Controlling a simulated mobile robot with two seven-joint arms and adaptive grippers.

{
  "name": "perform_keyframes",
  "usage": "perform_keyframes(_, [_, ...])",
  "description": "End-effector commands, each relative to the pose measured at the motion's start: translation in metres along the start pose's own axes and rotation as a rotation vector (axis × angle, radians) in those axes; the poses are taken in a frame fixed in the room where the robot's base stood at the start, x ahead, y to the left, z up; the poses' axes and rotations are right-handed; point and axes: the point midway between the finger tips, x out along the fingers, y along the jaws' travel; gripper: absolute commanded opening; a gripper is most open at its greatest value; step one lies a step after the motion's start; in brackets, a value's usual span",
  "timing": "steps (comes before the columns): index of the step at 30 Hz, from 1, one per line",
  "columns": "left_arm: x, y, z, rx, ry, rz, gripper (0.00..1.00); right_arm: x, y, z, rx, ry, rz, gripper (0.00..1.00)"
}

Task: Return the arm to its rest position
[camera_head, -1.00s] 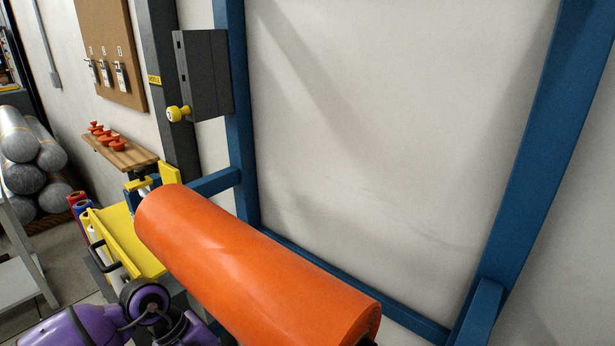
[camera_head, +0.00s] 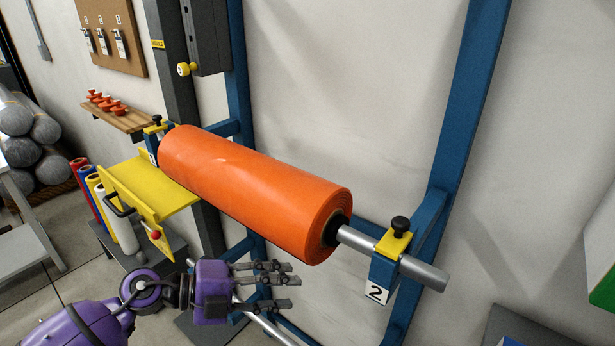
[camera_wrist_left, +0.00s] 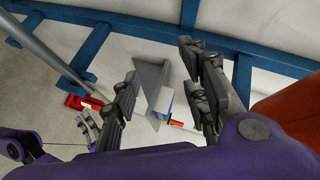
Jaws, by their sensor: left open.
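My left arm (camera_head: 75,325) is purple and comes in from the lower left in the head view. Its left gripper (camera_head: 285,285) has dark fingers, spread apart and empty, in front of and below the orange roll (camera_head: 250,185). Part of the orange roll (camera_wrist_left: 285,115) shows at the right edge there.
The roll sits on a metal shaft (camera_head: 430,275) held by a clamp (camera_head: 390,255) marked 2 on the blue frame (camera_head: 455,120). A yellow tray (camera_head: 165,190) and several coloured rolls (camera_head: 120,220) stand left. A wooden shelf (camera_head: 120,118) holds red knobs.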

Motion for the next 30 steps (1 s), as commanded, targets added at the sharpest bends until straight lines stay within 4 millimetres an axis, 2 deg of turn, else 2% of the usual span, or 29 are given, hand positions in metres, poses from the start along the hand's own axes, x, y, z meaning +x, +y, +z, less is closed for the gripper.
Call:
perform_keyframes(1, [0.002, -0.016, -0.003, -0.045, -0.020, -0.153, 0.41, 0.000, -0.001, -0.005, 0.000, 0.007, -0.003, 0.00])
perform_keyframes(3, [-0.006, -0.033, 0.006, -0.136, -0.100, -0.369, 0.41, -0.001, -0.003, -0.009, 0.000, 0.010, -0.006, 0.00])
perform_keyframes(5, [-0.021, -0.031, 0.024, -0.250, -0.212, -0.527, 0.41, -0.002, -0.004, -0.009, 0.001, 0.009, -0.009, 0.00])
perform_keyframes(7, [-0.044, -0.004, 0.049, -0.426, -0.380, -0.661, 0.41, -0.004, -0.006, -0.007, 0.002, 0.003, -0.012, 0.00])
perform_keyframes(9, [-0.065, 0.044, 0.067, -0.611, -0.545, -0.727, 0.41, -0.007, -0.007, -0.004, 0.002, -0.005, -0.014, 0.00])
perform_keyframes(11, [-0.078, 0.088, 0.072, -0.755, -0.657, -0.745, 0.41, -0.008, -0.007, -0.002, 0.001, -0.010, -0.015, 0.00])
perform_keyframes(13, [-0.089, 0.140, 0.068, -0.916, -0.767, -0.742, 0.41, -0.009, -0.006, 0.000, 0.000, -0.014, -0.015, 0.00])
perform_keyframes(15, [-0.096, 0.192, 0.055, -1.075, -0.856, -0.727, 0.41, -0.010, -0.005, -0.002, -0.002, -0.011, -0.015, 0.00])
perform_keyframes(17, [-0.101, 0.234, 0.037, -1.210, -0.920, -0.711, 0.41, -0.011, -0.005, -0.006, -0.003, -0.007, -0.015, 0.00])
perform_keyframes(18, [-0.103, 0.261, 0.023, -1.298, -0.956, -0.702, 0.41, -0.011, -0.005, -0.008, -0.004, -0.003, -0.015, 0.00])
perform_keyframes(21, [-0.107, 0.315, -0.018, -1.503, -1.016, -0.702, 0.41, -0.012, -0.005, -0.014, -0.004, 0.006, -0.015, 0.00])
perform_keyframes(25, [-0.116, 0.360, -0.064, -1.652, -1.076, -0.727, 0.41, -0.014, -0.005, -0.020, -0.003, 0.015, -0.015, 0.00])
perform_keyframes(27, [-0.120, 0.374, -0.079, -1.685, -1.102, -0.727, 0.41, -0.014, -0.005, -0.021, -0.003, 0.017, -0.016, 0.00])
perform_keyframes(30, [-0.123, 0.385, -0.091, -1.706, -1.122, -0.721, 0.41, -0.015, -0.005, -0.021, -0.002, 0.016, -0.015, 0.00])
